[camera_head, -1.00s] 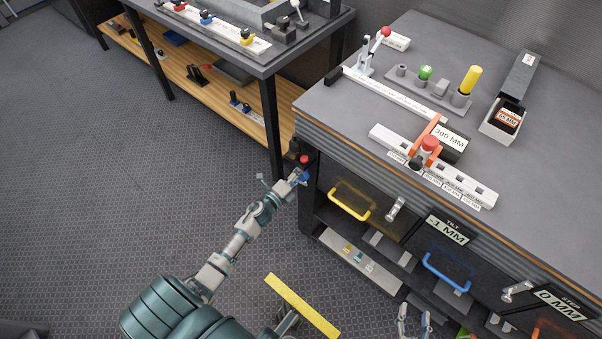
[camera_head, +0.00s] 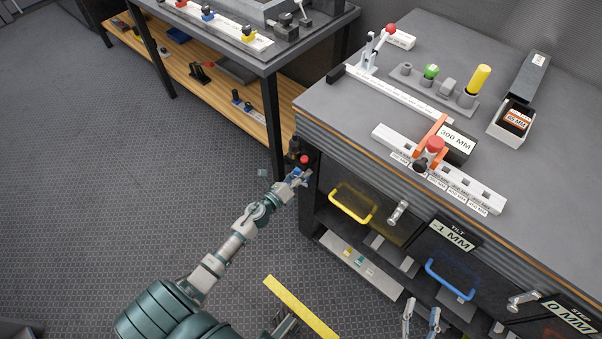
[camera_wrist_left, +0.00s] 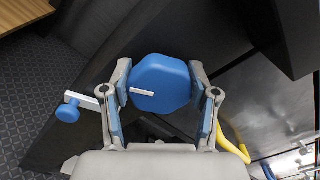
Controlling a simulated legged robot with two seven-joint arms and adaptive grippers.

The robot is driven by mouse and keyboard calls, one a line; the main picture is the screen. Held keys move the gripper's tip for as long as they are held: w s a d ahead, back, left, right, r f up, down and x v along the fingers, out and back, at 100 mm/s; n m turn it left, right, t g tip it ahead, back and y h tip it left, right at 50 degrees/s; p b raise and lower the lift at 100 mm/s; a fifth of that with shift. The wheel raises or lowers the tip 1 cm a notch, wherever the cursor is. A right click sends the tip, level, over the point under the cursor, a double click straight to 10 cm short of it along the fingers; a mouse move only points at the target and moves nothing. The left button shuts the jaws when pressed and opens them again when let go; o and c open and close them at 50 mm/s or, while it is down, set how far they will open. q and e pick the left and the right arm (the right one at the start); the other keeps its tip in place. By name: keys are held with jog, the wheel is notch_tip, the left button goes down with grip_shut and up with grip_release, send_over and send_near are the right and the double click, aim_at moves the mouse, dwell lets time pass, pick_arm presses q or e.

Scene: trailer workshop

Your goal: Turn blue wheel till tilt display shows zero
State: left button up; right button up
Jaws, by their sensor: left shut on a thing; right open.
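The blue wheel (camera_wrist_left: 172,85) is a rounded knob with a white mark, facing the left wrist camera. My left gripper (camera_wrist_left: 158,88) has one finger on each side of it and is shut on it. In the head view, my left gripper (camera_head: 298,178) is at the workbench's near left corner, mostly covering the wheel. The tilt display (camera_head: 453,237) on the bench front reads -1 MM. My right gripper (camera_head: 421,318) is open and empty at the bottom edge, in front of the lower shelves.
A red knob (camera_head: 304,159) sits just above my left gripper. A yellow handle (camera_head: 350,207) and a blue handle (camera_head: 450,281) stick out from the bench front. A STOP display (camera_head: 568,316) reads 0 MM. A small blue knob on a bar (camera_wrist_left: 68,111) juts out beside the wheel.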

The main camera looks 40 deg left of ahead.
pick_arm(q)
jog(key=shift+s+d+f, duration=0.1)
jog(key=shift+s+f, duration=0.1)
jog(key=shift+f, duration=0.35)
jog(key=o, duration=1.1)
jog(key=shift+o, duration=0.3)
jog(key=shift+w+r, duration=0.15)
jog(key=shift+r, duration=0.15)
jog(key=s+a, duration=0.1)
jog(key=s, duration=1.1)
jog(key=shift+a, duration=0.1)
